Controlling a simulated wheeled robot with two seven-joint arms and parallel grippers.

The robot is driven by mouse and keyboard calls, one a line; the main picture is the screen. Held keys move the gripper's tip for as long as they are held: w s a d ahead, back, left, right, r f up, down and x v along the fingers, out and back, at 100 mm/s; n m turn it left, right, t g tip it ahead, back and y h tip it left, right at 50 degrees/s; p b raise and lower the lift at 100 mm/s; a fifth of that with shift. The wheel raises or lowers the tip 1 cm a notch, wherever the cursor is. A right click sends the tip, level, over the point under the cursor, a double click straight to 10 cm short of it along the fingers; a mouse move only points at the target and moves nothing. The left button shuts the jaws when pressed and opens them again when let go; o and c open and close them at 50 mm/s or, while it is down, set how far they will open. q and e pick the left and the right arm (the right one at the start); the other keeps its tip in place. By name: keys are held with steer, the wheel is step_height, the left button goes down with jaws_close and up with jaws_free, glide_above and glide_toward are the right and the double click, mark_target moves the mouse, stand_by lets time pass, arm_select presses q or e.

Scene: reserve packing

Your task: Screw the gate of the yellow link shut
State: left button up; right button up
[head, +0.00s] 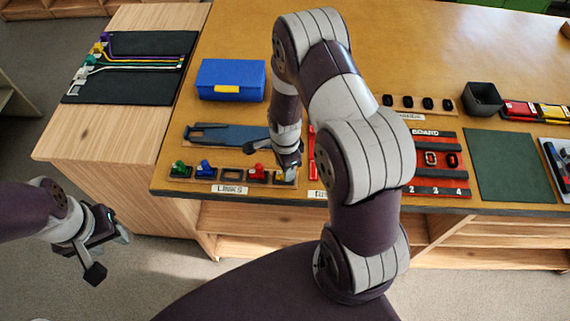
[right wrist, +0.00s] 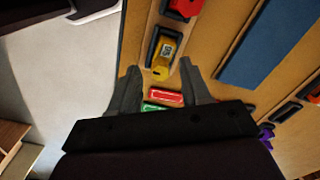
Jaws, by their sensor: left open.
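The yellow link (right wrist: 165,50) sits upright in a dark holder in the right wrist view, its round yellow end towards my gripper. My right gripper (right wrist: 159,70) is open, with one fingertip on each side of that end; I cannot tell whether they touch it. The gate's state is too small to tell. My left gripper (head: 108,252) is open and empty, off the table's front left.
Green (head: 179,168), blue (head: 205,168) and red (head: 257,172) links stand along the front edge, with an empty holder (head: 231,175) among them. A blue box (head: 230,80) stands behind. Red and green pieces (right wrist: 165,97) lie close to my right gripper.

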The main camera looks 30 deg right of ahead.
steer(key=shift+r, duration=0.1)
steer(key=shift+r, duration=0.35)
step_height(320, 180, up, 12)
steer(key=b, duration=0.2)
steer(key=shift+f, duration=0.1)
